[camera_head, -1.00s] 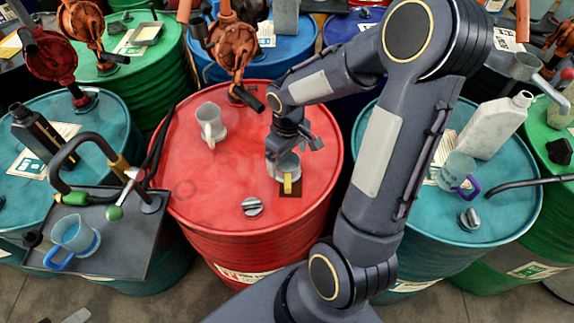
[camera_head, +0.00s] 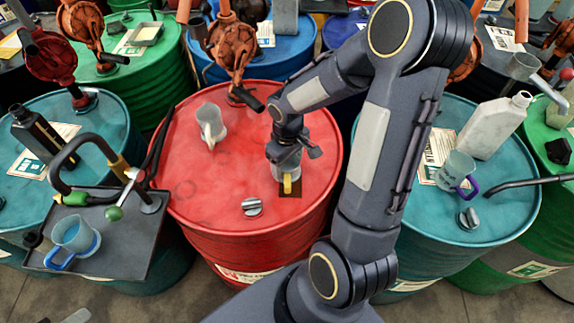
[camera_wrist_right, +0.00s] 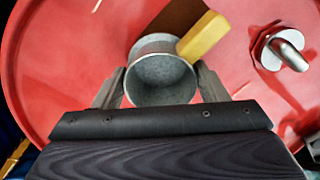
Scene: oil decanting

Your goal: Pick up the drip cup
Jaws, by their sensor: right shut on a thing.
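A small grey metal cup with a yellow handle (camera_head: 288,173) stands on a dark brown patch (camera_head: 290,193) on top of the red drum (camera_head: 235,205). My right gripper (camera_head: 284,157) is down at this cup and partly hides it. In the right wrist view the cup (camera_wrist_right: 160,78) sits between the two fingers of the gripper (camera_wrist_right: 160,88), which are shut on its sides. Its mouth faces the camera and looks empty. Its yellow handle points away from the palm, to the upper right.
A silver cap (camera_head: 252,207) lies near the cup. A pale mug (camera_head: 211,124) stands further back on the red drum. An orange pump (camera_head: 232,45) rises behind. A blue-handled jug (camera_head: 75,237) is on the left tray; a purple-handled jug (camera_head: 457,171) is on the right teal drum.

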